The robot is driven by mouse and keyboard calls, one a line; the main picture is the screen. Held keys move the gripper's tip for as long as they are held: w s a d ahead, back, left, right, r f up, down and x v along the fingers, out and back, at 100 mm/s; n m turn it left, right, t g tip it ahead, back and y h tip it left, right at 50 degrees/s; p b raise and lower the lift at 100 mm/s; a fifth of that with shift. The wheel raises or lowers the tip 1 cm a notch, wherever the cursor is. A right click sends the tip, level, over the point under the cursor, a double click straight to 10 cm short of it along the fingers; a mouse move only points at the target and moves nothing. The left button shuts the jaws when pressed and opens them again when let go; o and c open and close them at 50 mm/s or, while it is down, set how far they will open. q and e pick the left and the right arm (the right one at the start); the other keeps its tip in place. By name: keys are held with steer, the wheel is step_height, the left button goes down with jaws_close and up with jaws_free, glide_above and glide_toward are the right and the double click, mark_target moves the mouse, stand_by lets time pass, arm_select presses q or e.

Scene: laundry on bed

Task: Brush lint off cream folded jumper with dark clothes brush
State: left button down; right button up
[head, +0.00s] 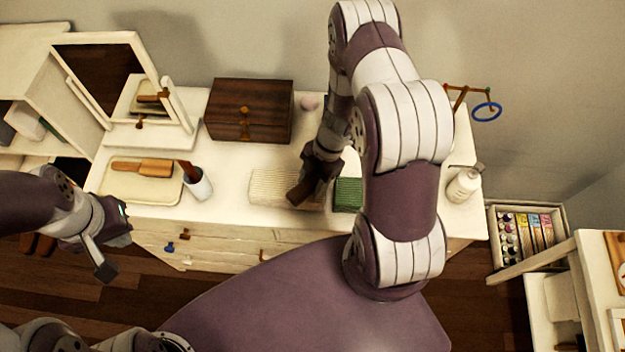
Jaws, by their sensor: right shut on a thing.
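The cream folded jumper (270,187), ribbed, lies flat near the front of the white dresser top. My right gripper (306,182) is over its right end, pointing down and shut on a dark brown thing (297,195), which looks like the clothes brush. That thing is at the jumper's right part; whether it touches the knit cannot be told. My arm hides part of the jumper's right side. My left gripper (112,250) hangs off the dresser's front left, away from the jumper; its finger gap is unclear.
A green folded cloth (348,194) lies just right of the jumper. A cup (198,184) with a handle in it and a tray (139,188) with a wooden brush (142,167) stand left. Behind are a dark wooden box (250,108) and a mirror; a white bottle (463,185) is right.

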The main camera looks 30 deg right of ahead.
steer(key=shift+s+r, duration=0.3)
steer(key=shift+s, duration=0.15)
steer(key=shift+w+f, duration=0.2)
steer(key=shift+w, duration=0.15)
steer(key=shift+s+f, duration=0.15)
steer(key=shift+s, duration=0.05)
arm_select(q)
steer(key=shift+s, duration=0.45)
arm_select(e)
steer(key=shift+f, duration=0.1)
arm_select(q)
steer(key=shift+w+f, duration=0.1)
arm_select(e)
steer(key=shift+f, duration=0.1)
steer(key=shift+w+f+b, duration=0.1)
steer(key=shift+f+b, duration=0.1)
steer(key=shift+b, duration=0.1)
arm_select(q)
steer(key=shift+f, duration=0.2)
steer(key=shift+f, duration=0.2)
arm_select(e)
steer(key=shift+f, duration=0.4)
arm_select(q)
steer(key=shift+r, duration=0.1)
